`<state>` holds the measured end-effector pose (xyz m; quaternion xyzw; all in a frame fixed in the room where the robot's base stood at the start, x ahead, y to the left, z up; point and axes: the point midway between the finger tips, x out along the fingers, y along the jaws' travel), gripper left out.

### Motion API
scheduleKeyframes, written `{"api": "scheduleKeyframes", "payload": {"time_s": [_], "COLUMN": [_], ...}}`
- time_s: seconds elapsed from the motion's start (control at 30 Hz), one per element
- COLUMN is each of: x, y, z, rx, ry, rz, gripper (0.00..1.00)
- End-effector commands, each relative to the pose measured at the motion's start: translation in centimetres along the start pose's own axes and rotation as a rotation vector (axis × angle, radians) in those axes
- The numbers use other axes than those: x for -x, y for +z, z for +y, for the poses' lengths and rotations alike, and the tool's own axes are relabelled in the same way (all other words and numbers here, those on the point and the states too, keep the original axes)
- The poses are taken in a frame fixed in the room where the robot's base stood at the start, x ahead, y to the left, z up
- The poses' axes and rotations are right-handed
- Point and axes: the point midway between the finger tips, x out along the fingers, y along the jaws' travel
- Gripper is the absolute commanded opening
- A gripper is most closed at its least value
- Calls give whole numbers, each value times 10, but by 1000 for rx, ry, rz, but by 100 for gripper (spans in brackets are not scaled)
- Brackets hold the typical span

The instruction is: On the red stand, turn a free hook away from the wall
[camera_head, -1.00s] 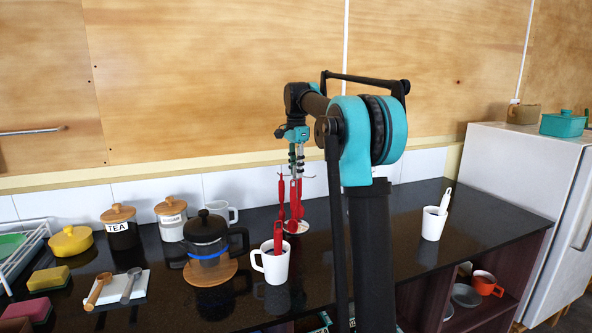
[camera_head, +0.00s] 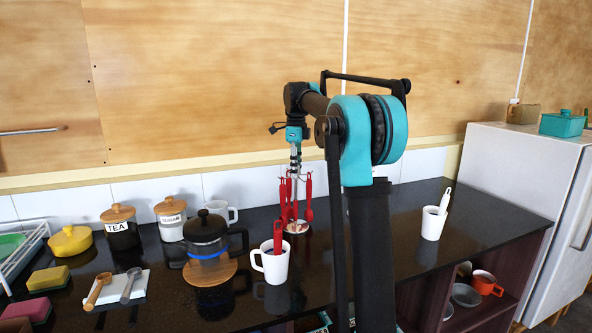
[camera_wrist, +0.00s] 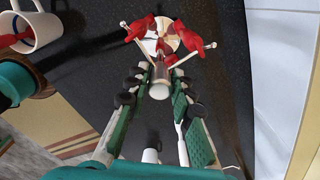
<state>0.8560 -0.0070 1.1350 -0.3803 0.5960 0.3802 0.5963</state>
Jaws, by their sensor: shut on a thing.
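The stand has a pale round base (camera_head: 297,228) on the black counter, and red utensils (camera_head: 308,200) hang around its post. In the wrist view, its hook arms spread from a metal hub, with pale tips at the upper left (camera_wrist: 124,24) and right (camera_wrist: 212,45). Red utensils (camera_wrist: 140,28) hang near these arms; I cannot tell clearly which hook is free. My gripper (camera_head: 295,158) points down over the stand. In the wrist view, my gripper (camera_wrist: 161,76) is shut on the stand's top knob (camera_wrist: 159,91), one green-padded finger on each side.
A white mug (camera_head: 272,264) holding a red utensil stands in front of the stand. A coffee press (camera_head: 207,240) is to the left, with canisters (camera_head: 120,228) behind. Another mug (camera_head: 433,224) is at right, with clear counter around it. The tiled wall (camera_head: 250,188) is close behind.

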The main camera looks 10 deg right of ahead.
Motion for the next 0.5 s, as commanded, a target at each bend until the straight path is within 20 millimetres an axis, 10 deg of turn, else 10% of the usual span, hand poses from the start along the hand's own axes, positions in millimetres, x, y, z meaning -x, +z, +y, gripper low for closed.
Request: {"api": "scheduleKeyframes", "payload": {"time_s": [0.5], "x": [0], "y": [-1], "z": [0], "rx": [-130], "ry": [0], "rz": [1], "gripper": [0]}}
